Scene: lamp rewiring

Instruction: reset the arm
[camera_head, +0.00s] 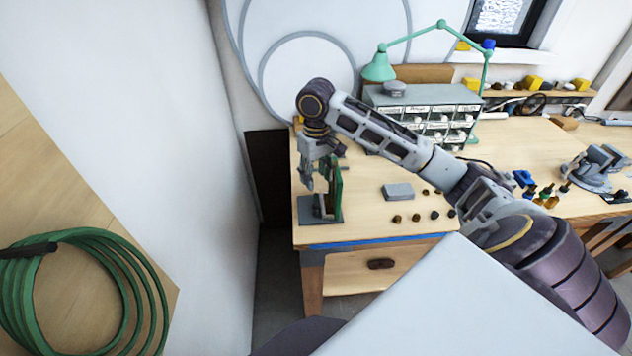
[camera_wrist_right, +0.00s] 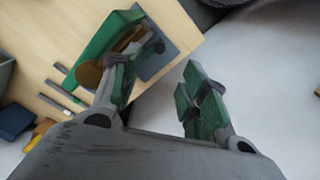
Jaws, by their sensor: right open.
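My right gripper (camera_head: 308,184) hangs fingers-down over the left end of the workbench (camera_head: 375,225). It is close beside a green upright board (camera_head: 337,188) on a dark grey base plate (camera_head: 318,213). In the right wrist view my right gripper (camera_wrist_right: 160,88) has its two green-padded fingers apart, with nothing between them. The green upright (camera_wrist_right: 102,38) and the grey base plate (camera_wrist_right: 166,50) show just beyond the left finger there. I cannot tell whether finger and upright touch. My right arm reaches across the bench from the right. My left gripper is not in view.
A green desk lamp (camera_head: 380,68) and a grey drawer cabinet (camera_head: 425,101) stand at the back. A grey box (camera_head: 398,191) and several small dark knobs lie mid-bench. A vise (camera_head: 594,168) is at the right. A wall (camera_head: 170,130) and coiled green hose (camera_head: 85,290) are left.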

